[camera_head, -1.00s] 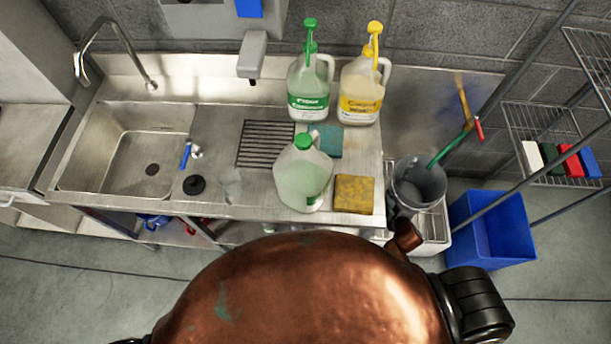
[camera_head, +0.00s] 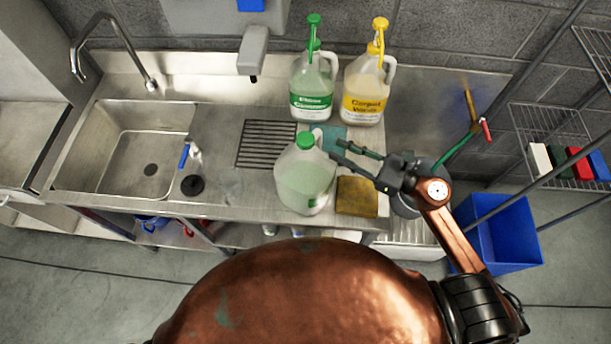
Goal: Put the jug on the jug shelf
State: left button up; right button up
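A translucent white jug (camera_head: 304,182) with a green cap stands upright on the steel counter, near its front edge. My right gripper (camera_head: 337,150) reaches in from the right, with its two fingers apart and pointing left toward the jug's upper right side. Nothing shows between the fingers. I cannot tell whether a fingertip touches the jug. My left gripper is not in view. Which surface is the jug shelf is unclear; a wire rack (camera_head: 545,120) stands at the right, and a lower shelf lies partly hidden under the counter.
Two pump jugs, green-labelled (camera_head: 311,90) and yellow-labelled (camera_head: 364,92), stand behind the jug. A teal pad (camera_head: 329,134) and a yellow-brown sponge (camera_head: 357,196) lie close by. The sink (camera_head: 130,150) is at left. A grey bucket (camera_head: 404,207) and blue bin (camera_head: 498,236) are at right.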

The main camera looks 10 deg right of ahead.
aim_at(318, 140)
jog(key=x, duration=0.2)
jog(key=p+x, duration=0.1)
jog(key=x, duration=0.1)
jog(key=p+x, duration=0.1)
jog(key=x, duration=0.1)
jog(key=shift+a+r, duration=0.3)
jog(key=shift+r, duration=0.05)
jog(key=shift+w+a+f, duration=0.15)
jog(key=shift+w+a, duration=0.2)
jog(key=shift+a, duration=0.05)
jog(key=shift+c, duration=0.5)
grip_shut()
